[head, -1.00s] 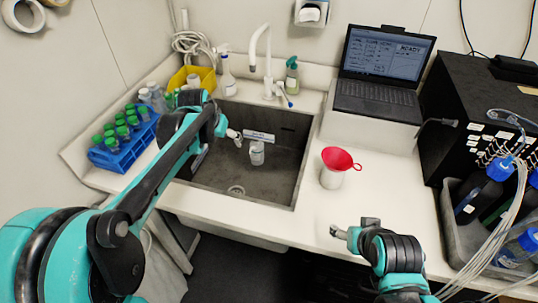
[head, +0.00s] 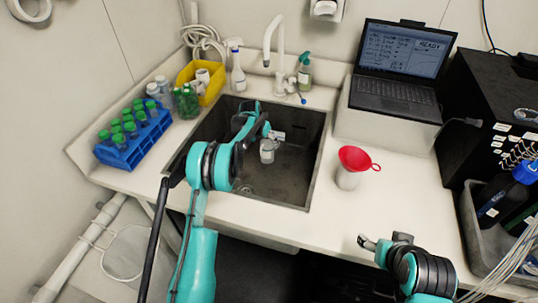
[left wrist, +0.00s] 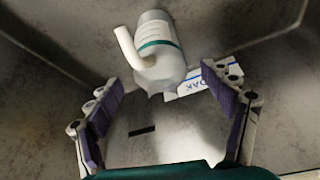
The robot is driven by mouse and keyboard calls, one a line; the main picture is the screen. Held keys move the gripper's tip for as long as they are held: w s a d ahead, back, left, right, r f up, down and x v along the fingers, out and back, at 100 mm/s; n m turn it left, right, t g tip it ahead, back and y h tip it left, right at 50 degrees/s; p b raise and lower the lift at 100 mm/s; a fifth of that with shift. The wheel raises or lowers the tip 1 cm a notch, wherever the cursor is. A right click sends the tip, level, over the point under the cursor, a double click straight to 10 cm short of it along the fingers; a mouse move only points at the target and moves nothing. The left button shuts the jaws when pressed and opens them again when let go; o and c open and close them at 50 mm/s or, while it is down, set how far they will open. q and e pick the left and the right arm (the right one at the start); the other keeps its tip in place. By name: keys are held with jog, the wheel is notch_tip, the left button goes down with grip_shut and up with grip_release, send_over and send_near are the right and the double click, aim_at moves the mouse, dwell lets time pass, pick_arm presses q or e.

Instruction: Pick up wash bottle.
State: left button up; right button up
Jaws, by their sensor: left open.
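The wash bottle, a small white bottle (head: 267,153) with a bent spout and a green band, is in the dark sink (head: 313,140). In the left wrist view the bottle (left wrist: 160,45) lies ahead of my left gripper (left wrist: 162,82), roughly between the lines of its fingers. The fingers, with purple pads, are open and nothing is between them. In the head view my left gripper (head: 264,134) is over the sink, close to the bottle and partly hidden by its own arm. My right gripper (head: 372,242) is over the counter's front edge; its finger gap is unclear.
A white sign with lettering (left wrist: 205,80) is beside the bottle. A faucet (head: 275,60) and spray bottles (head: 238,72) stand behind the sink. A blue rack of green-capped tubes (head: 125,150) is left of it, a red funnel on a container (head: 355,160) right.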

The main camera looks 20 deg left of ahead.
aim_at(267, 147)
pick_arm(q)
jog(key=x, duration=0.2)
jog(key=b+x, duration=0.1)
jog(key=s+b+x, duration=0.1)
jog(key=x, duration=0.1)
jog(key=shift+w+a+f, duration=0.15)
jog(key=shift+f, duration=0.35)
pick_arm(e)
notch_tip(267, 147, down, 3)
jog(key=shift+w+r, duration=0.1)
jog(key=shift+r, duration=0.05)
pick_arm(q)
jog(key=shift+r, duration=0.15)
jog(key=shift+c, duration=0.7)
pick_arm(e)
jog(key=shift+r, duration=0.1)
pick_arm(q)
jog(key=c, duration=1.4)
